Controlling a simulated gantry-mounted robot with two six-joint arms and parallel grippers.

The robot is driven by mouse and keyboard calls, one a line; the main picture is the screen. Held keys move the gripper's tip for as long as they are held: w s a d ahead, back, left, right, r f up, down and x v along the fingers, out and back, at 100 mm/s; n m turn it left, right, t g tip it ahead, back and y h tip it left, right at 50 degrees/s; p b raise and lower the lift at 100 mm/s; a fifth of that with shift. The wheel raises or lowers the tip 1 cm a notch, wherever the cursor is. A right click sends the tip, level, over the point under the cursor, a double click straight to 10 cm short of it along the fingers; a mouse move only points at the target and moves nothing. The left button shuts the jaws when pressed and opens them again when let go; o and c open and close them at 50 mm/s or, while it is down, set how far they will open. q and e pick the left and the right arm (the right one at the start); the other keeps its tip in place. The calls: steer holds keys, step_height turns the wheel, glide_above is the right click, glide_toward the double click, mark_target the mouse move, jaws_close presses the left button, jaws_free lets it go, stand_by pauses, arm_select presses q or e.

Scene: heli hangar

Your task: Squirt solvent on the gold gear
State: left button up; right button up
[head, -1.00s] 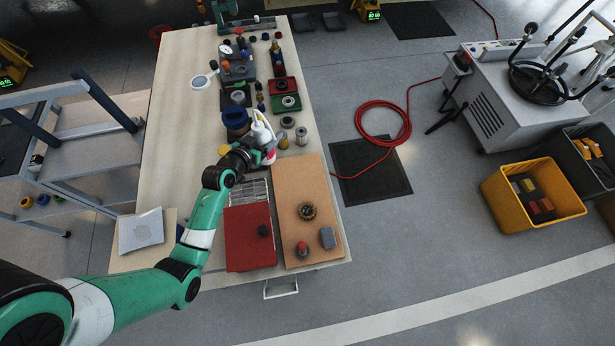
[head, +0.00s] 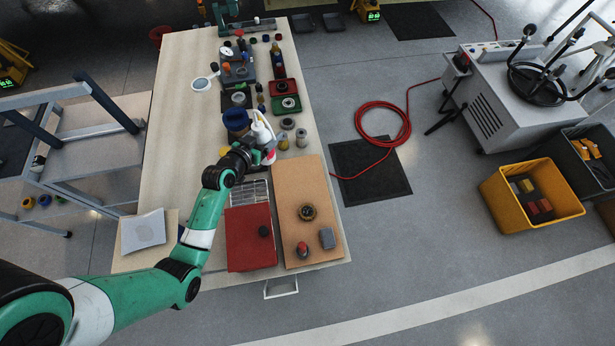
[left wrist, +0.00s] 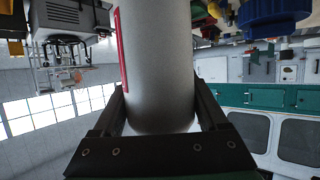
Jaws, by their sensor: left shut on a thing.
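My left gripper (head: 250,153) is shut on a white squirt bottle (head: 261,129) on the workbench, near the front of the row of parts. In the left wrist view the bottle's pale grey body (left wrist: 158,65) with a red label fills the space between my left gripper's two dark fingers (left wrist: 160,118). The gold gear (head: 307,212) lies on the brown board at the bench's front right, apart from and nearer than the bottle. I cannot tell whether the bottle's base touches the bench. My right gripper is not in view.
On the brown board (head: 292,180) are also a red-topped thing (head: 302,250) and a grey block (head: 327,238). A red board (head: 249,250) and a wire rack (head: 257,191) lie to its left. A blue container (head: 236,121) stands beside the bottle. Several cylinders stand to its right.

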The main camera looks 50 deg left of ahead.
arm_select(q)
step_height(320, 180, up, 4)
steer(key=p, duration=0.3)
steer(key=shift+r, duration=0.1)
